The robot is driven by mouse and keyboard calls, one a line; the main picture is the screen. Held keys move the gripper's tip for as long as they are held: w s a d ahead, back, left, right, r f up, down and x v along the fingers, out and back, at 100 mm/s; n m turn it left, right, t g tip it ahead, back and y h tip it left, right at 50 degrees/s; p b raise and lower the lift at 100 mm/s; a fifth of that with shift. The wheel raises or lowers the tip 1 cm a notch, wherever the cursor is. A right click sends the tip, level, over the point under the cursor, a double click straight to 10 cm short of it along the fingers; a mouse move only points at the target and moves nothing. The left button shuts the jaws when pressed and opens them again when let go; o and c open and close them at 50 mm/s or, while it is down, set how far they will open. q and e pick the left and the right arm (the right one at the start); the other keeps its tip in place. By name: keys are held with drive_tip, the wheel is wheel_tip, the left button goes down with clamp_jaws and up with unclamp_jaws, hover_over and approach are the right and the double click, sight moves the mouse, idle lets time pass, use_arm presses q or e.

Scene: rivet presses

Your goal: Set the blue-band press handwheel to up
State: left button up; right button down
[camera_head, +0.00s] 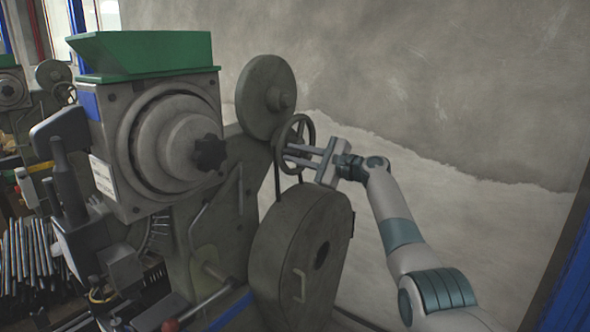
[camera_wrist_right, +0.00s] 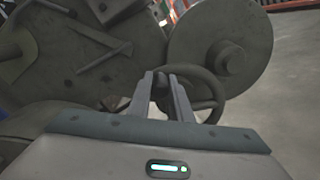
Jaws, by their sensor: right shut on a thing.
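The large grey-green press (camera_head: 230,200) in front of me has a blue patch (camera_head: 88,105) on its head. Its dark spoked handwheel (camera_head: 311,131) stands on the right side, below and right of a big grey disc (camera_head: 266,90). My right gripper (camera_head: 287,155) reaches in from the right, with its fingers at the lower part of the handwheel. In the right wrist view the fingers close on a dark part of the handwheel (camera_wrist_right: 222,92); the exact contact is partly hidden. My left gripper is not in view.
A rounded belt guard (camera_head: 285,240) stands just below the handwheel. A green hopper (camera_head: 150,52) tops the press. Another press (camera_head: 12,88) with a yellow band and a bundle of rods (camera_head: 30,255) are at the left. Open floor and a bare wall lie right.

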sight(289, 130)
drive_tip(key=shift+r+m+p, duration=0.3)
drive_tip(key=shift+r+m, duration=0.2)
drive_tip(key=shift+r, duration=0.25)
drive_tip(key=shift+w+d+r+m+p, duration=0.15)
drive_tip(key=shift+w+r+m+p, duration=0.05)
drive_tip(key=shift+r+m+p, duration=0.65)
drive_tip(key=m, duration=0.1)
drive_tip(key=p, duration=0.1)
drive_tip(key=r+m, duration=0.1)
drive_tip(key=shift+w+d+r+m, duration=0.1)
drive_tip(key=shift+w+d+m, duration=0.15)
drive_tip(key=shift+w+m, duration=0.1)
drive_tip(key=shift+w+d+r+m+p, duration=0.2)
drive_tip(key=shift+w+r+m+p, duration=0.1)
drive_tip(key=shift+m+p, duration=0.25)
drive_tip(key=shift+w+d+r+m+p, duration=0.2)
drive_tip(key=shift+r+m+p, duration=0.1)
drive_tip(key=shift+m, duration=0.35)
drive_tip(key=shift+f, duration=0.1)
drive_tip(key=c, duration=1.6)
unclamp_jaws()
drive_tip(key=shift+w+f, duration=0.1)
drive_tip(key=shift+w, duration=0.05)
